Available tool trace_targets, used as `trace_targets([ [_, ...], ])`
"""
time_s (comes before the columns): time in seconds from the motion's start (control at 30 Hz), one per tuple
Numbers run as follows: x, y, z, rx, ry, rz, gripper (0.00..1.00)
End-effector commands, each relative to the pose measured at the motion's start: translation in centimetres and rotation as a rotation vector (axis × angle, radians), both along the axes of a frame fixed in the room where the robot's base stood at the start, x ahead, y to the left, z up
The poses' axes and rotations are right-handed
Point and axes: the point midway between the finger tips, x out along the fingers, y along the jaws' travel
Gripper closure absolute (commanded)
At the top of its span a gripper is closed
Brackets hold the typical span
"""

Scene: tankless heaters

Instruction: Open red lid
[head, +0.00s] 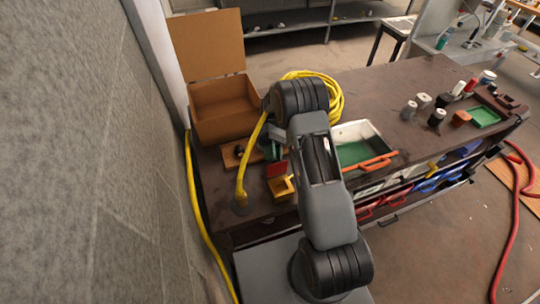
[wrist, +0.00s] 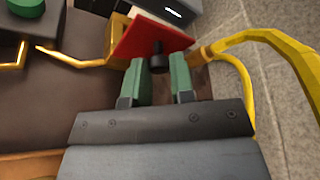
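The red lid (wrist: 136,38) sits at the yellow box (wrist: 112,36) in the wrist view and carries a small black knob (wrist: 157,62). In the head view the lid (head: 278,169) stands tilted up above the yellow box (head: 281,188), at the near left of the workbench. In the head view my arm hides part of the gripper. The inside of the box cannot be made out.
A cardboard box (head: 222,108) with a raised flap stands behind on the workbench (head: 385,84). A yellow hose (head: 336,96) coils behind my arm and runs down near the gripper. A white tray with a green inside (head: 359,130) lies to the right. A wall (head: 75,160) borders the left.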

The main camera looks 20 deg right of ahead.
Motion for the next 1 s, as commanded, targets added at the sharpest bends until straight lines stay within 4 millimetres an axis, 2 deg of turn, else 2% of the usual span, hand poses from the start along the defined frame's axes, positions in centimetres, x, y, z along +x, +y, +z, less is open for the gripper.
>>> trace_targets([
  [0.03, -0.1, -0.1, 0.2, 0.0, 0.005, 0.002, 0.73],
  [0.27, 0.0, 0.0, 0.0, 0.0, 0.002, 0.002, 0.52],
  [0.57, 0.0, 0.1, 0.4, 0.001, 0.001, 0.002, 0.52],
  [0.67, 0.0, 0.1, 1.3, 0.001, 0.001, 0.002, 0.52],
  [0.83, -0.1, 0.1, 4.3, 0.0, -0.001, 0.002, 0.52],
  [0.87, -0.7, 0.1, 4.1, 0.0, -0.001, 0.002, 0.52],
  [1.0, -3.0, 0.1, 6.7, 0.0, -0.002, 0.002, 0.52],
])
